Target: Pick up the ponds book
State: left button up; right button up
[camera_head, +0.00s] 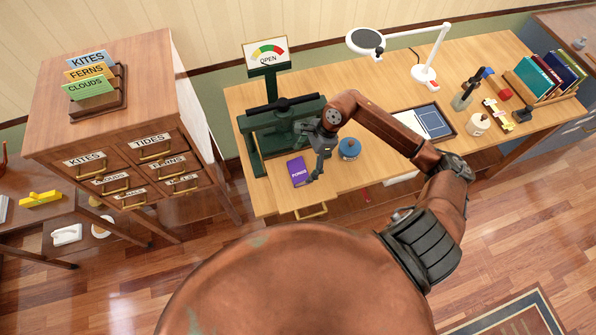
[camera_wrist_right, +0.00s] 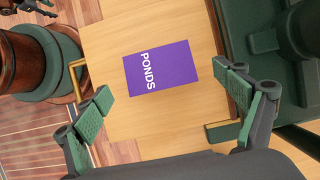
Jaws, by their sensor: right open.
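The purple ponds book (camera_head: 297,171) lies flat on the wooden desk, in front of the green press. In the right wrist view the book (camera_wrist_right: 161,68) shows its white PONDS lettering and lies beyond the fingertips, between their lines. My right gripper (camera_head: 316,165) is just right of the book in the head view. In the wrist view my right gripper (camera_wrist_right: 168,97) is open and empty, its two green-padded fingers spread wide.
The green press (camera_head: 283,128) with an OPEN dial (camera_head: 267,53) stands right behind the book. A blue round object (camera_head: 349,148) sits to the right. A drawer handle (camera_head: 311,211) is on the desk's front. A lamp (camera_head: 425,73) and upright books (camera_head: 535,77) stand farther right.

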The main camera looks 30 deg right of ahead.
aim_at(299, 171)
jog(key=shift+x, duration=1.9)
jog(key=shift+c, duration=0.5)
jog(key=c, duration=1.2)
